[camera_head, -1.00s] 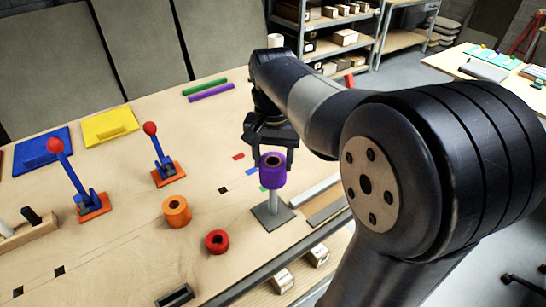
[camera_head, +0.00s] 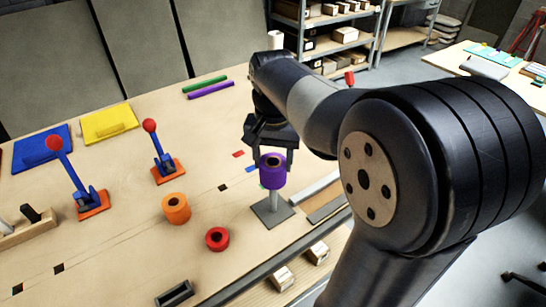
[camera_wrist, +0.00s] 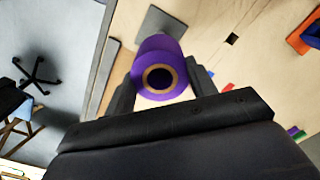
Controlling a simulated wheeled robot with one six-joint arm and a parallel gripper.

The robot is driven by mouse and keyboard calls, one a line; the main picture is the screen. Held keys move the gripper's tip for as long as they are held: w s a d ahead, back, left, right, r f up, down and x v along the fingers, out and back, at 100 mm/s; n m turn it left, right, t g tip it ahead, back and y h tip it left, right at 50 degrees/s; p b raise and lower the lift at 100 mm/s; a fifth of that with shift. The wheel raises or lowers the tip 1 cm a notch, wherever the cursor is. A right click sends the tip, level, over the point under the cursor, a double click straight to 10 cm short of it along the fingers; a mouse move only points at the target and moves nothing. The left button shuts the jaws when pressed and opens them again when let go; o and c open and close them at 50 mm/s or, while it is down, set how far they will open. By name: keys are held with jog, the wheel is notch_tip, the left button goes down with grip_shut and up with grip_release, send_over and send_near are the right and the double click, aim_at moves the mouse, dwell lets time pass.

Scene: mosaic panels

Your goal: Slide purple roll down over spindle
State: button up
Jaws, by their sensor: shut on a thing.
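The purple roll (camera_head: 272,173) is held upright between the two fingers of my gripper (camera_head: 274,158). My gripper is shut on its sides. The spindle (camera_head: 272,197) is a grey post on a square grey base plate (camera_head: 265,215). Its lower part shows directly below the roll, with a gap between roll and plate. The spindle's upper part is hidden by the roll, so I cannot tell how far it reaches inside. In the wrist view, the purple roll (camera_wrist: 178,46) shows its tan core ring between the fingertips, with the base plate (camera_wrist: 158,20) beyond it.
An orange roll (camera_head: 176,208) and a red roll (camera_head: 217,239) stand left of the spindle. Two red-knobbed levers (camera_head: 163,158) stand farther left. Grey strips (camera_head: 316,186) lie right of the base plate, near the table edge. Bare wood lies around the rolls.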

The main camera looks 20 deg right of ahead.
aim_at(273, 191)
jog(key=shift+f+b, duration=3.75)
jog(key=shift+f, duration=2.15)
jog(key=o, duration=1.1)
jog(key=shift+r, duration=0.1)
notch_tip(273, 191, up, 11)
jog(key=shift+f+p, duration=0.15)
jog(key=shift+p, duration=0.15)
jog(key=shift+f, duration=0.1)
notch_tip(273, 191, down, 11)
jog(key=shift+r, duration=0.55)
